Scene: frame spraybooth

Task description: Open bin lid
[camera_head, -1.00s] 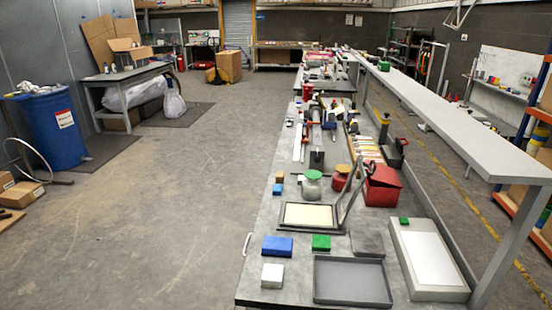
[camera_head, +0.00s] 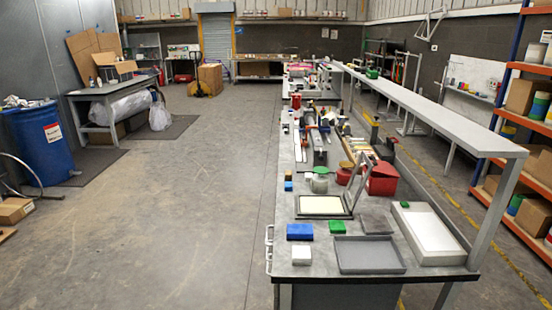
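No thing in view is clearly marked as the bin. A red box-like container (camera_head: 383,184) stands on the long grey bench, right of a hinged frame. Its top looks sloped and red; I cannot tell whether it is a closed lid. A blue drum (camera_head: 42,145) stands on the floor at the far left, with pale crumpled material on its top. My gripper is not in view.
Shelving (camera_head: 516,122) stands at right. The floor (camera_head: 170,220) left of the bench is clear.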

